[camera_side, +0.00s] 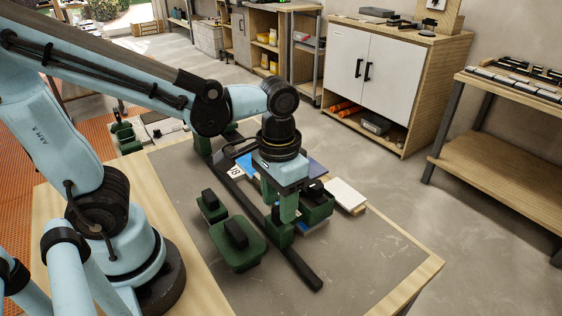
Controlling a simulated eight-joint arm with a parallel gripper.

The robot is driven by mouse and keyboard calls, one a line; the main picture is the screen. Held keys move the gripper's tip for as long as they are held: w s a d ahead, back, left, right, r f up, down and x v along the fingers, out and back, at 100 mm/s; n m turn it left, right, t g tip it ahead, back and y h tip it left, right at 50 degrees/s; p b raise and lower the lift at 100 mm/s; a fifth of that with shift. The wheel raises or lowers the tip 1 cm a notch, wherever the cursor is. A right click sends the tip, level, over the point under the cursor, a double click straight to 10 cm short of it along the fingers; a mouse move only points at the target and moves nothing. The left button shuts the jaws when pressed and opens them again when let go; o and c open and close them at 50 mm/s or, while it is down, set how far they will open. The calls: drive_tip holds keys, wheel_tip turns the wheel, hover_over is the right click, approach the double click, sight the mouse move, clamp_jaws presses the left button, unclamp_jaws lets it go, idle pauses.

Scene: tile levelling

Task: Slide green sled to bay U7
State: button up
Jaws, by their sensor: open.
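Several green sleds with black grips are on the grey table mat. A large green sled (238,252) and a smaller green sled (212,212) sit left of a long black rail (302,270). Another green sled (319,211) sits right of the rail, partly hidden by my gripper. My gripper (280,213) points down over the rail with its jaws open. A green block (279,238) is just below the jaws; I cannot tell whether they touch it. A white tag (236,172) with a number lies beside the rail. I cannot read a U7 mark.
A pale flat tile (346,195) lies right of the sleds, with blue pieces near the gripper. More green pieces stand at the table's far left. The mat's front right (375,255) is clear. A white cabinet (365,75) and a wooden shelf (510,140) stand beyond.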

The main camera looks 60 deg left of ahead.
drive_tip(key=shift+r, duration=2.45)
drive_tip(key=w+a+t, duration=0.3)
drive_tip(key=a+t, duration=0.3)
drive_tip(key=t, duration=0.1)
drive_tip(key=shift+a+f, duration=0.2)
drive_tip(key=shift+a, duration=0.05)
drive_tip(key=shift+o, duration=0.3)
